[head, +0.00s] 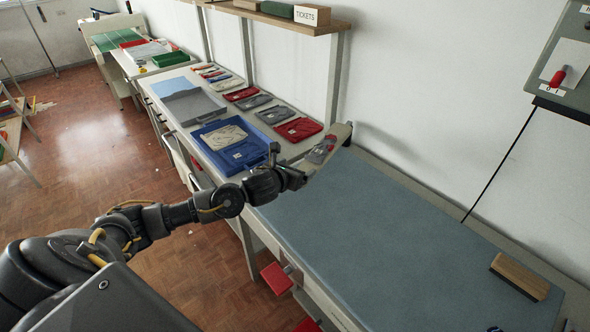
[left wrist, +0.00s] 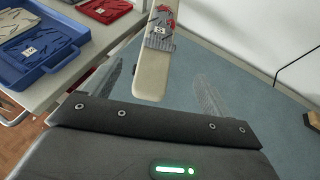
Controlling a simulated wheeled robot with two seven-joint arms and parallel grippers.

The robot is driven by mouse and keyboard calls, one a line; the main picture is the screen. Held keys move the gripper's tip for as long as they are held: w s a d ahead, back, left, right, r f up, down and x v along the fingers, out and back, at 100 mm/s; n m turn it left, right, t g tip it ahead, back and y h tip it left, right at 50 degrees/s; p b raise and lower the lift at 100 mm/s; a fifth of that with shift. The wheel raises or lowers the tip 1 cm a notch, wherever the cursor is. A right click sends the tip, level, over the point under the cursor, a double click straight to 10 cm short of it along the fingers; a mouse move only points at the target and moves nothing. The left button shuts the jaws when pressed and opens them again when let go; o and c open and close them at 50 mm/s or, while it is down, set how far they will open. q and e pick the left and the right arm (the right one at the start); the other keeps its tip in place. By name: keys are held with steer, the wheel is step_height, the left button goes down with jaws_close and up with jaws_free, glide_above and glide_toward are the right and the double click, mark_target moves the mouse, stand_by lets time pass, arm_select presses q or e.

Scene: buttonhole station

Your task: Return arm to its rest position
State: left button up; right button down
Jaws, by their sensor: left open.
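My left arm comes in from the left in the head view. Its gripper (head: 298,179) is open and empty, near the left end of the blue-grey mat. A narrow cream board (head: 341,131) with a rounded end lies just beyond the gripper; a small grey and red folded cloth (head: 322,150) is on it. In the left wrist view the board (left wrist: 151,82) and cloth (left wrist: 160,30) show ahead, between and beyond the two spread, see-through-looking fingers. The gap between fingertips and board cannot be judged exactly.
The blue-grey mat (head: 400,240) is mostly clear, with a wooden-backed brush (head: 519,277) at its right. A blue tray (head: 229,147) holding a pale folded cloth stands left of the gripper, with several folded cloths behind it. A grey control box (head: 567,60) hangs on the wall.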

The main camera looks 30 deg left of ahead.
stand_by(0.3)
arm_select(q)
steer(key=s+d+f+n+g+h, duration=0.1)
steer(key=s+d+f+n+g, duration=0.1)
steer(key=s+d+f+n, duration=0.5)
steer(key=s+d+f+n+g, duration=0.2)
steer(key=s+d+f+n, duration=0.15)
steer(key=s+n, duration=0.5)
steer(key=s+f+n+g, duration=0.2)
steer(key=s+n+g, duration=0.1)
steer(key=s+n, duration=0.75)
steer(key=s+f+n+g, duration=0.3)
steer(key=s+n, duration=0.5)
steer(key=s, duration=0.5)
step_height(320, 180, down, 29)
steer(key=g+b, duration=0.1)
steer(key=b, duration=0.4)
steer(key=s+a+f+b, duration=0.1)
steer(key=s+f+b, duration=0.1)
steer(key=s+f, duration=0.6)
steer(key=s+a+f+m+g+b, duration=0.1)
steer(key=s+a+f, duration=0.1)
steer(key=s+f, duration=0.6)
step_height(320, 180, down, 5)
steer(key=shift+s+f+b, duration=0.1)
steer(key=shift+s+b, duration=0.25)
